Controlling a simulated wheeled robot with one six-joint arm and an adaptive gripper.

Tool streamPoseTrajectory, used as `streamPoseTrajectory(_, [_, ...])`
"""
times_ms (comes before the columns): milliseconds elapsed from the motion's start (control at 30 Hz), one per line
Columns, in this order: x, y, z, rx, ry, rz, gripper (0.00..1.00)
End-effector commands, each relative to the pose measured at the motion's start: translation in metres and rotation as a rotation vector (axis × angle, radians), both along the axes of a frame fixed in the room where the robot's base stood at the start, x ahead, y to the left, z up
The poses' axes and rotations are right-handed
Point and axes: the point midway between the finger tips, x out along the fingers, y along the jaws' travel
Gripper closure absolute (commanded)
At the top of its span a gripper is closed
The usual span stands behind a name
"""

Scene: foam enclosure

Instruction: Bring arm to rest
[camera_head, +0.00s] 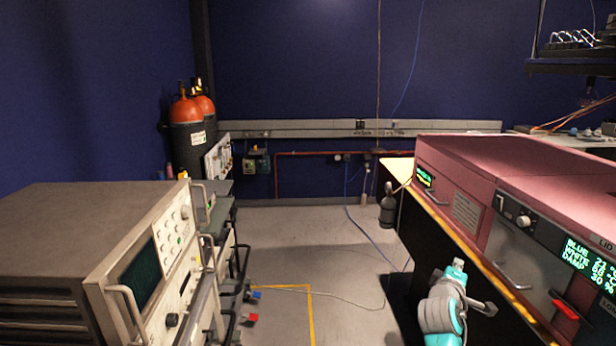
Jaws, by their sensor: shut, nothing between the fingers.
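Part of my arm (443,305), white and teal, rises from the bottom edge at the lower right. Its upper end, with a teal cap, stands in front of the dark side of the right-hand bench. I cannot make out my gripper or its fingers in this view. Nothing held by the arm shows.
The pink-topped bench (455,160) with lit displays runs along the right, close to my arm. A grey instrument rack (75,225) stands at the left. Orange-topped cylinders (185,110) are at the back left. Open floor (300,235) lies between, crossed by cables (365,228).

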Motion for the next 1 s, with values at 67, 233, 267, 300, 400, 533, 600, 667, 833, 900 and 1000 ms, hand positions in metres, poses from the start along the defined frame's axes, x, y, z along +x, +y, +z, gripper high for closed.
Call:
streamPoseTrajectory(67, [-0.018,0.015,-0.036,0.038,-0.003,0.037,1.00])
streamPoseTrajectory(233, [-0.060,0.045,-0.097,0.127,-0.026,0.108,1.00])
streamPoseTrajectory(267, [-0.068,0.050,-0.107,0.145,-0.031,0.120,1.00])
streamPoseTrajectory(300, [-0.079,0.057,-0.119,0.167,-0.036,0.134,1.00])
streamPoseTrajectory(400, [-0.108,0.074,-0.148,0.224,-0.049,0.171,1.00])
streamPoseTrajectory(533, [-0.149,0.096,-0.180,0.306,-0.066,0.214,1.00])
streamPoseTrajectory(600, [-0.172,0.107,-0.195,0.350,-0.075,0.235,1.00])
streamPoseTrajectory(667, [-0.193,0.116,-0.207,0.389,-0.081,0.250,1.00])
streamPoseTrajectory(833, [-0.253,0.140,-0.232,0.504,-0.103,0.289,1.00])
streamPoseTrajectory(900, [-0.278,0.150,-0.240,0.552,-0.111,0.304,1.00])
streamPoseTrajectory(1000, [-0.314,0.162,-0.247,0.622,-0.124,0.320,1.00])
